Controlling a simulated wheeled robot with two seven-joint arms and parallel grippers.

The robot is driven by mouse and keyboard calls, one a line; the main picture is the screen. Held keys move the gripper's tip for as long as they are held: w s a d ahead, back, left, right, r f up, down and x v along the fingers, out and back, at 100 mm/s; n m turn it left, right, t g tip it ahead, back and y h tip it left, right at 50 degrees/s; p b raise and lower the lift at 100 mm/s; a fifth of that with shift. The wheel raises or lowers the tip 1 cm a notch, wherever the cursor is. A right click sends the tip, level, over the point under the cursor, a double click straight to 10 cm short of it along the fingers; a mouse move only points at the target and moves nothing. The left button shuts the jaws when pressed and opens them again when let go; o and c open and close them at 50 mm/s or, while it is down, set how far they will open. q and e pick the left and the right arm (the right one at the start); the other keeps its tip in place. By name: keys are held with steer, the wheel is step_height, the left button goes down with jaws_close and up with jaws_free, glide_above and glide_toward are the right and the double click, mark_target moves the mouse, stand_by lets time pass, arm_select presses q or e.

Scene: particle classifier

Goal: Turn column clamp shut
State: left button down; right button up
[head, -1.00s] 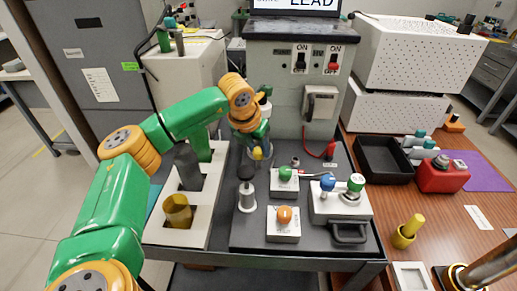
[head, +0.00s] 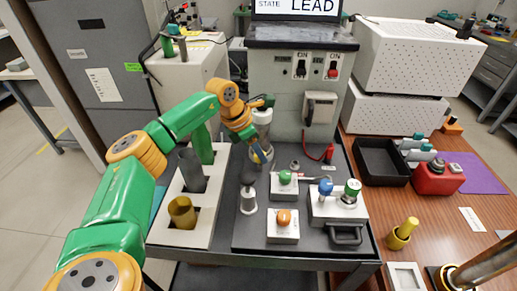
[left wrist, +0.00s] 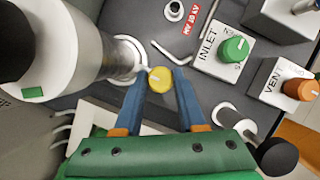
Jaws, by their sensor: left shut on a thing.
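The column clamp's yellow knob (left wrist: 160,79) with a pale pointer line sits between the two blue fingertips of my left gripper (left wrist: 158,80) in the left wrist view. The gripper is shut on it. A pale round column (left wrist: 95,50) with a ring at its foot stands beside the knob. In the head view my left gripper (head: 259,153) reaches down at the foot of the column (head: 263,120), partly hidden by my wrist; the clamp knob is hard to make out there.
The green INLET knob (left wrist: 234,47) and orange VENT knob (left wrist: 300,89) stand close by on white blocks. A black-topped post (head: 248,190) stands in front. A white rack (head: 185,235) lies left; a grey switch cabinet (head: 285,90) stands behind. A black tray (head: 382,160) lies right.

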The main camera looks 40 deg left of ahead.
stand_by(0.5)
arm_select(q)
steer(key=c, duration=0.5)
jaws_free()
steer(key=v, duration=0.7)
steer(key=shift+b, duration=0.35)
steer(key=shift+r, duration=0.1)
